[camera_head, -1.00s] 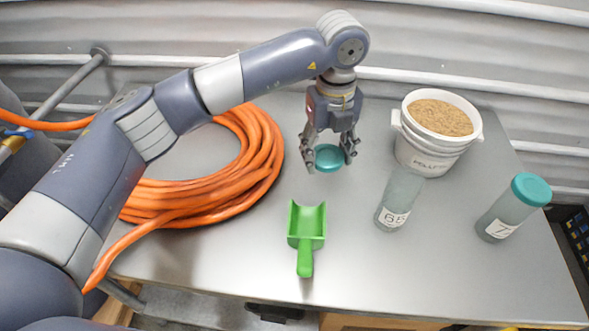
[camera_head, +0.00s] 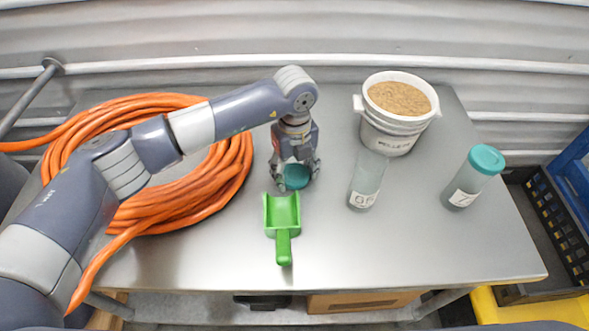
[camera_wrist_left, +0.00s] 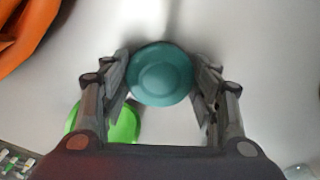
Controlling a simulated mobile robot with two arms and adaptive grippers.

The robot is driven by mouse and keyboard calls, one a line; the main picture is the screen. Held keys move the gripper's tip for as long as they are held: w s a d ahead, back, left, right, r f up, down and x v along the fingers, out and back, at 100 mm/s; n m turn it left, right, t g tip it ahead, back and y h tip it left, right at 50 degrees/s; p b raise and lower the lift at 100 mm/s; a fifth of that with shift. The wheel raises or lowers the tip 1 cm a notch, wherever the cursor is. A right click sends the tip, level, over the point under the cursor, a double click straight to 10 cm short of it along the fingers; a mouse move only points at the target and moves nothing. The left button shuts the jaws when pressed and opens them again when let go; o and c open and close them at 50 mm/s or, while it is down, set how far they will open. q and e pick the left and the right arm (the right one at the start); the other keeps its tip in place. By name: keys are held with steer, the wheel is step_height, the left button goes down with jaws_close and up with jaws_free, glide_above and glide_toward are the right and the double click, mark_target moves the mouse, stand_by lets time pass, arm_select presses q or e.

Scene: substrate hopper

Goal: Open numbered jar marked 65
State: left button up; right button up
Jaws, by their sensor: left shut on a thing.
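The jar marked 65 (camera_head: 366,182) stands upright on the table without a lid; its label is partly blurred. My left gripper (camera_head: 295,178) is shut on a teal lid (camera_head: 296,177), low at the table beyond the green scoop and left of the jar. The lid also shows between the fingers in the left wrist view (camera_wrist_left: 160,73). I cannot tell whether the lid touches the table. My right gripper is not in view.
A second jar (camera_head: 467,185) with a teal lid stands at the right. A white pellet bucket (camera_head: 388,138) stands behind the open jar. A green scoop (camera_head: 283,225) lies in front of the gripper. An orange hose coil (camera_head: 180,207) covers the left. The table's (camera_head: 400,250) front right is clear.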

arm_select(q)
steer(key=shift+f, duration=0.25)
steer(key=o, duration=1.2)
steer(key=shift+r, duration=0.15)
